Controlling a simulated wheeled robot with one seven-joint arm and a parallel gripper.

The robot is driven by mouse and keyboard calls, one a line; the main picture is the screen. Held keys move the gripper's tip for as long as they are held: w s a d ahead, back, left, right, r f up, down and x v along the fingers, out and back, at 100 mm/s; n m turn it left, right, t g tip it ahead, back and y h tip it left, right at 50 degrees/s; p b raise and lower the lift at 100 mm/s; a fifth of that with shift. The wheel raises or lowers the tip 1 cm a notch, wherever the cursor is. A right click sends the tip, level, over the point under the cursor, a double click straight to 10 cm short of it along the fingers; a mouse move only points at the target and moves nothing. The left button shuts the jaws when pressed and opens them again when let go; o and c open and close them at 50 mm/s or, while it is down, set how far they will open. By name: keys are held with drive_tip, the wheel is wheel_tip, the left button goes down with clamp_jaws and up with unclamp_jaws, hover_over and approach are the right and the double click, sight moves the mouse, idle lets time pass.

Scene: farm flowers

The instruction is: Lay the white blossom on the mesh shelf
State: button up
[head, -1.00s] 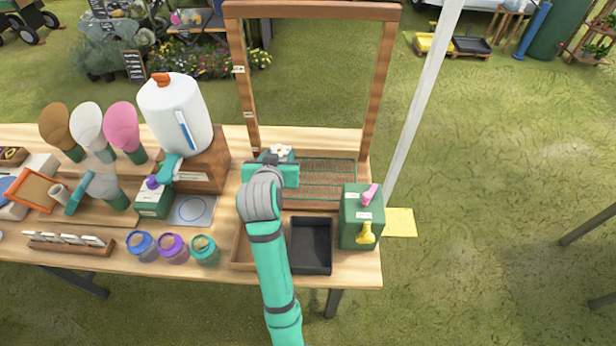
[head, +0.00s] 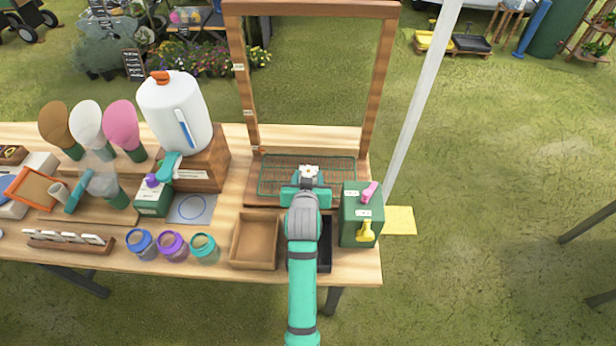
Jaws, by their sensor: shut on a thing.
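The white blossom (head: 308,171) is small, with a yellowish centre, and shows just beyond my gripper (head: 307,183). My gripper is shut on the blossom, over the near part of the mesh shelf. The mesh shelf (head: 275,175) is a wire grid with a green edge in a wooden base, at the foot of a tall wooden frame. Whether the blossom touches the mesh cannot be told. My gripper and wrist hide the shelf's near middle edge.
A wooden tray (head: 255,241) stands in front of the shelf on the left, and a black tray (head: 325,247) is partly under my arm. A green box (head: 361,215) with pink and yellow items stands right. The wooden frame (head: 244,90) rises around the shelf's back.

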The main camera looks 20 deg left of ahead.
drive_tip(key=shift+a+f, duration=0.1)
drive_tip(key=shift+f, duration=0.05)
drive_tip(key=o, duration=1)
drive_tip(key=shift+o, duration=0.2)
drive_tip(key=v, duration=1.2)
